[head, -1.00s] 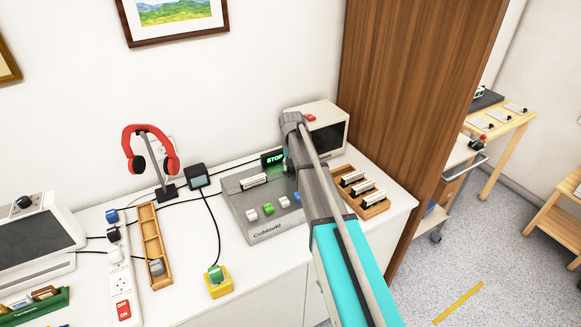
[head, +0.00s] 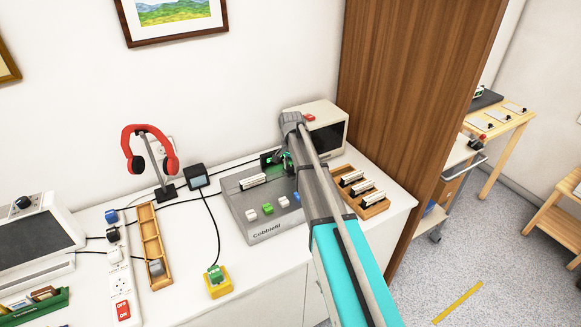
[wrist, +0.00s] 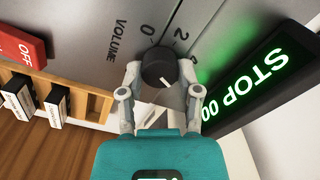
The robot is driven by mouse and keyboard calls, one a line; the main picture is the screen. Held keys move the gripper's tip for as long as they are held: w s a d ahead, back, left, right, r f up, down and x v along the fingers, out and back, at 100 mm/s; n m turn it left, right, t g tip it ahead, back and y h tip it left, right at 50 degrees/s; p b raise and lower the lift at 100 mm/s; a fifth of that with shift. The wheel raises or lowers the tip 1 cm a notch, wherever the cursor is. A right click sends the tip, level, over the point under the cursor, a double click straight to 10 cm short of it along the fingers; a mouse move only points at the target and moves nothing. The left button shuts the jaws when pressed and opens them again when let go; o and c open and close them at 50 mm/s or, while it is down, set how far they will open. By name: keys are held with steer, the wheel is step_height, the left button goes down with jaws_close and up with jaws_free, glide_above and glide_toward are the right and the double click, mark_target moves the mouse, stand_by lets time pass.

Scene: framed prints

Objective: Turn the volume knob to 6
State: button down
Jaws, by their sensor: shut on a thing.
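The black volume knob (wrist: 157,66) sits on the grey console panel, with "VOLUME" and the marks 0 and 2 printed beside it in the wrist view. Its white pointer line is toward the lower right of the knob in that view, away from the 0. My gripper (wrist: 160,74) has a finger on each side of the knob and is shut on it. The number under the pointer is not readable. In the head view the gripper (head: 284,158) is over the back right of the console (head: 270,232), and my arm hides the knob.
A lit green "STOP 00" display (wrist: 255,85) stands close beside the gripper. A red OFF switch (wrist: 22,48) and a wooden rack (head: 374,209) with cartridges are on the other side. A monitor (head: 328,137) stands behind.

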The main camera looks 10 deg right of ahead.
mark_target(291, 167)
steer(key=shift+s, duration=0.2)
steer(key=shift+c, duration=1.5)
jaws_free()
steer(key=shift+w, duration=0.1)
steer(key=shift+r, duration=0.1)
steer(key=shift+w+r+n+p, duration=0.1)
steer(key=shift+r+n+p, duration=0.2)
steer(key=shift+r+p, duration=0.2)
step_height(291, 167, up, 13)
steer(key=n+p, duration=1)
steer(key=p, duration=0.3)
steer(key=shift+f+b, duration=0.3)
steer(key=shift+f, duration=0.05)
step_height(291, 167, down, 13)
steer(key=b, duration=1.3)
steer(key=shift+f, duration=0.2)
